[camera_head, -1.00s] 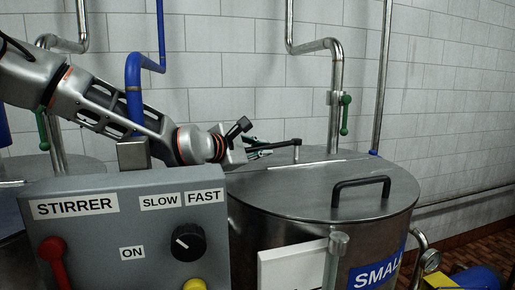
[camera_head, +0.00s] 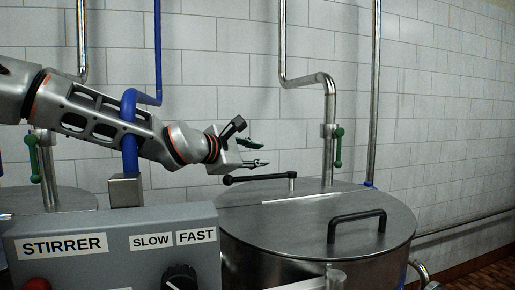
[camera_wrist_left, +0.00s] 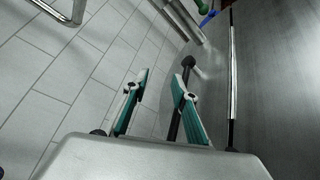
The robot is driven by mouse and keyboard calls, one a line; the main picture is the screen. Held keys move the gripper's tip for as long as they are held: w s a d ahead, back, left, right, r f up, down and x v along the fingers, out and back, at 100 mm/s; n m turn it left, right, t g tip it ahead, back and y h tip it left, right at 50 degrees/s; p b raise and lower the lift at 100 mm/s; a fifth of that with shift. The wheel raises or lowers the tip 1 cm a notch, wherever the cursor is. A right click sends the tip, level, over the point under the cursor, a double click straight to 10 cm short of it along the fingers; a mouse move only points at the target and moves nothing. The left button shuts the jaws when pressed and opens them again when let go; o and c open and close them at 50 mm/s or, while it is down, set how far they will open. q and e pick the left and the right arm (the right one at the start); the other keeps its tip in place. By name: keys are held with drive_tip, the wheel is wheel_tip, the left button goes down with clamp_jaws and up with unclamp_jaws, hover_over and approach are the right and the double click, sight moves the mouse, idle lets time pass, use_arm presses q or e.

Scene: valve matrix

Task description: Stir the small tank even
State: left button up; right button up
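The small tank's round steel lid (camera_head: 290,216) is at the right in the head view, with a black loop handle (camera_head: 356,220). A black crank lever (camera_head: 258,178) on a short steel post lies over the lid's far left part. My left gripper (camera_head: 260,153) is above the lever, its fingers apart and nothing seen between them in the head view. In the left wrist view my left gripper (camera_wrist_left: 158,90) shows green-padded fingers apart. There the black lever (camera_wrist_left: 187,80) runs behind and beside the right finger, not gripped. My right gripper is out of view.
A grey STIRRER panel (camera_head: 110,245) with SLOW and FAST labels stands at the front left; its black knob (camera_head: 180,277) is cut off by the picture's edge. A blue pipe (camera_head: 129,130) crosses my left arm's line. Another tank lid (camera_head: 75,200) is at the left. Steel pipes stand by the wall.

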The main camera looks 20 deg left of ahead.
use_arm(q)
drive_tip(key=r, duration=0.3)
drive_tip(key=shift+s+d, duration=0.15)
drive_tip(key=shift+s, duration=0.1)
drive_tip(key=shift+f, duration=0.1)
idle(0.3)
